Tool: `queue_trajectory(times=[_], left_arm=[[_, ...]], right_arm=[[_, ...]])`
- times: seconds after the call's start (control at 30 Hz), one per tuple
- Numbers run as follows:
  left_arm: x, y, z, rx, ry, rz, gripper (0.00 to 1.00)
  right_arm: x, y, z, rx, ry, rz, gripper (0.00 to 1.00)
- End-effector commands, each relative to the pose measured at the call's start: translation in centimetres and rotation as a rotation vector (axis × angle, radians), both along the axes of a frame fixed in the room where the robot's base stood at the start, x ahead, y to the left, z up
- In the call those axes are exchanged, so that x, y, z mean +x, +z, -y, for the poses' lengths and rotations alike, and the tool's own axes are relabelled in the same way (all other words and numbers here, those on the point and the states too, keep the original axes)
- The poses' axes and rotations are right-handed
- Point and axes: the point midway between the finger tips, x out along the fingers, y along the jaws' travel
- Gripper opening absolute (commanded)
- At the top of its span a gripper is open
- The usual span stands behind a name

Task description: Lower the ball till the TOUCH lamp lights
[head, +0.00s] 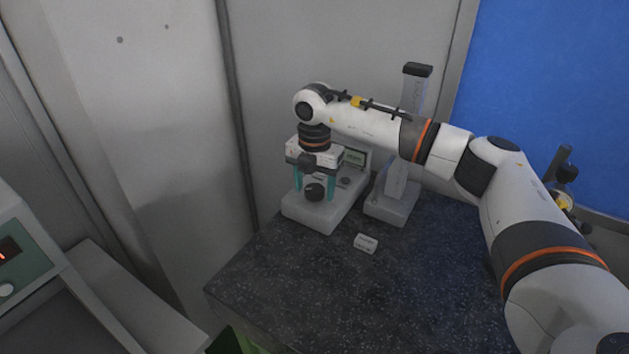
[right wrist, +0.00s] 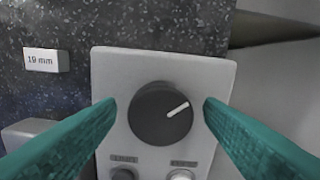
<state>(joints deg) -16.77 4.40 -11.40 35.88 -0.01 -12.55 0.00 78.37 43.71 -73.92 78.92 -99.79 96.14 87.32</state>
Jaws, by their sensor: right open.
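My right gripper (head: 314,184) points down over a pale control box (head: 311,214) on the dark speckled table. Its teal fingers are open on either side of a black round knob (head: 314,193). In the right wrist view the knob (right wrist: 161,113) has a white pointer line aimed up and to the right, and the fingertips (right wrist: 160,107) stand beside it with small gaps. Below it are a dark round part (right wrist: 123,174) and a pale round one (right wrist: 182,176); their labels are unreadable. I cannot pick out the ball or tell which lamp is TOUCH. My left gripper is not in view.
A stand with a tall column (head: 395,178) is right of the control box. A small display (head: 355,157) shows behind the gripper. A white block (head: 366,244) lies in front, marked "19 mm" in the right wrist view (right wrist: 46,60). The table front is clear.

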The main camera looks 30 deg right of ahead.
Motion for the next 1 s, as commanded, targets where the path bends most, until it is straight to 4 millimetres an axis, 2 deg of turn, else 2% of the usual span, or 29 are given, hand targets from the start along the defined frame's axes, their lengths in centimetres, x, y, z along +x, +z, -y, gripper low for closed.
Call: queue_trajectory(times=[0.17,0.43,0.77,1.0], left_arm=[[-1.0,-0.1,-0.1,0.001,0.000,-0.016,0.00],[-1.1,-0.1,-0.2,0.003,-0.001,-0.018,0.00],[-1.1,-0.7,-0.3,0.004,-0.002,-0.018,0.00],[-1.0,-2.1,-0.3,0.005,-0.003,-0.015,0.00]], right_arm=[[0.0,0.0,0.0,0.000,-0.001,0.000,0.60],[0.0,0.0,0.0,0.000,0.000,0.000,0.17],[0.0,-0.1,0.0,0.001,0.049,0.001,0.17],[0.1,-0.2,0.0,0.000,0.200,0.002,0.17]])
